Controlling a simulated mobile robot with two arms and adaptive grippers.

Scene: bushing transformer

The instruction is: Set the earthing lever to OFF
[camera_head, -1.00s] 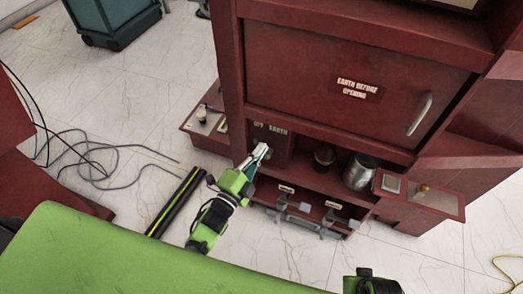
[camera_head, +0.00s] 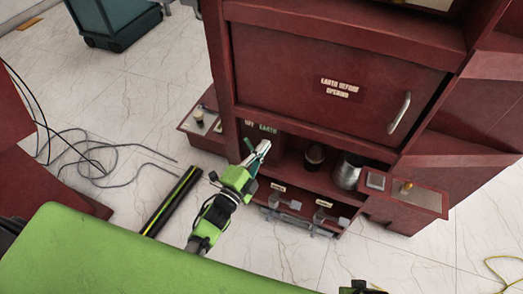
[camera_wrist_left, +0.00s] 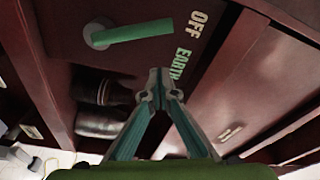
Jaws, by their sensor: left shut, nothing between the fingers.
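The earthing lever (camera_wrist_left: 132,34) is a green bar on a round grey pivot on a dark red panel (camera_wrist_left: 65,40). In the left wrist view its free end points at the OFF label (camera_wrist_left: 197,27). The EARTH label (camera_wrist_left: 181,64) lies beside OFF. In the head view the lever (camera_head: 248,144) shows small, just left of my gripper. My left gripper (camera_head: 264,146) is in front of the panel, apart from the lever. In the left wrist view its fingertips (camera_wrist_left: 160,90) are together and empty, below and right of the lever.
A dark bushing (camera_head: 314,157) and a metal cylinder (camera_head: 347,171) stand in the cabinet opening right of my gripper. The large door (camera_head: 335,80) with a handle is above. A black-and-yellow bar (camera_head: 172,202) and loose cables (camera_head: 90,150) lie on the floor at left.

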